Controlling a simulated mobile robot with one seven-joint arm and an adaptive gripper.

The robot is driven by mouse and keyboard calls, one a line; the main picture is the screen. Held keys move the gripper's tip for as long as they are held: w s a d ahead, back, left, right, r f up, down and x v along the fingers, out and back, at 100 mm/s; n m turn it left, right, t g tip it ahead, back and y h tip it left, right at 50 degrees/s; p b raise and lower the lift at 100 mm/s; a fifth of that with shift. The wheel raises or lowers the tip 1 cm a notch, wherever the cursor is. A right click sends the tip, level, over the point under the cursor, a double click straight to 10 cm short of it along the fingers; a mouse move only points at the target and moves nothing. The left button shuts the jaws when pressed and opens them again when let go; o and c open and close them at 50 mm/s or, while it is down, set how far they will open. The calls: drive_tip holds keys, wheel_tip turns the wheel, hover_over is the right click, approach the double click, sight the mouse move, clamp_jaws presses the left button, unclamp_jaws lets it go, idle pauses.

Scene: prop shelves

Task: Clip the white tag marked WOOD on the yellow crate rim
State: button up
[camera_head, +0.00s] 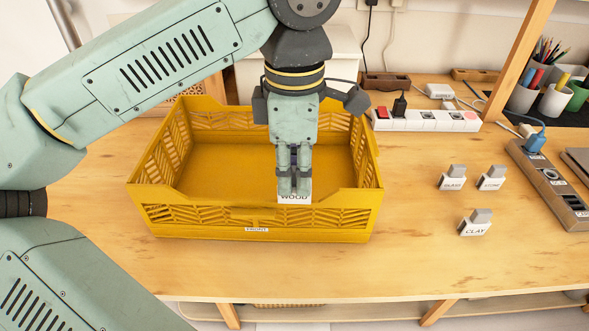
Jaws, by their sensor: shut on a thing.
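The yellow crate (190,228) stands on the wooden table with a small FRONT label on its near wall. The white tag marked WOOD (294,199) is at the crate's near rim, right of the middle. My gripper (293,188) points down over that rim and is shut on the top of the tag. The tag's lower part overlaps the near wall in the picture. I cannot tell whether it is seated on the rim. The fingers hide the tag's upper part.
Other white tags lie to the right: one marked CLAY (475,223) and two behind it (452,178), (491,178). A power strip (427,119) and pen cups (555,100) stand at the back right. A grey socket bar (553,187) lies at the right. The table right of the crate is mostly clear.

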sight(295, 182)
drive_tip(key=shift+f+b, duration=1.8)
drive_tip(key=shift+f, duration=0.2)
idle(3.3)
drive_tip(key=o, duration=0.9)
drive_tip(key=shift+c, duration=0.2)
wheel_tip(295, 182, up, 12)
drive_tip(key=shift+r, duration=0.1)
drive_tip(key=shift+s, duration=0.1)
